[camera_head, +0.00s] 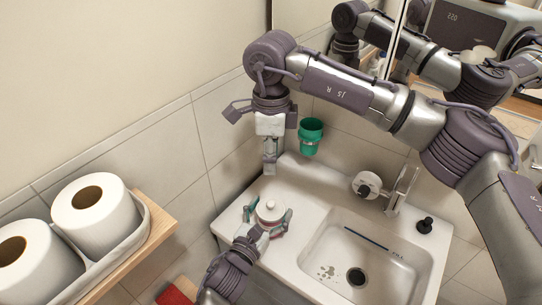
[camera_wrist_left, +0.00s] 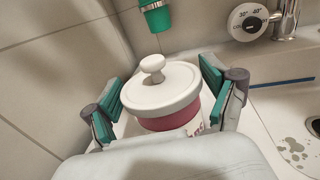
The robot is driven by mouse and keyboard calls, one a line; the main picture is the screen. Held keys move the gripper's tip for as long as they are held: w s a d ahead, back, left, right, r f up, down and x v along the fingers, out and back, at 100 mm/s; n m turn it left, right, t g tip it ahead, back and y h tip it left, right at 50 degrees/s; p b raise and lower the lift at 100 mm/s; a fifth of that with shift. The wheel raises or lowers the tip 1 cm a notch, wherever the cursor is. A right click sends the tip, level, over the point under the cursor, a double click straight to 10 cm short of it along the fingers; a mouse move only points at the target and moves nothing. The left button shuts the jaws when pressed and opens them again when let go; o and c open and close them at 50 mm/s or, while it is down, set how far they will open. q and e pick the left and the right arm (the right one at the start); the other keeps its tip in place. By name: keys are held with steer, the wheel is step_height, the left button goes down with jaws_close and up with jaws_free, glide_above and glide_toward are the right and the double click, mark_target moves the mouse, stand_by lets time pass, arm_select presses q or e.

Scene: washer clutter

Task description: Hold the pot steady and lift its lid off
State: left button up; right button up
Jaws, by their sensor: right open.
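The pot (camera_wrist_left: 182,121) has a dark pink body and stands upright on the sink's left ledge. Its white lid (camera_wrist_left: 160,88) with a round knob (camera_wrist_left: 152,66) sits on it; the lid also shows in the head view (camera_head: 269,209). My left gripper (camera_head: 268,218) is open, with one teal-padded finger on each side of the pot. In the left wrist view the pads stand slightly apart from the lid's rim; lower contact is hard to see. My right gripper (camera_head: 270,164) points down above and behind the pot. It is empty, seen edge-on and apart from the lid.
The white sink (camera_head: 350,255) lies right of the pot, with a faucet (camera_head: 400,190) behind. A green cup (camera_head: 310,136) hangs at the tiled wall near my right gripper. A wooden shelf (camera_head: 140,256) with paper rolls (camera_head: 95,207) is at left. A mirror reflects my arm.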

arm_select(q)
steer(key=shift+o, duration=0.6)
steer(key=shift+s, duration=0.1)
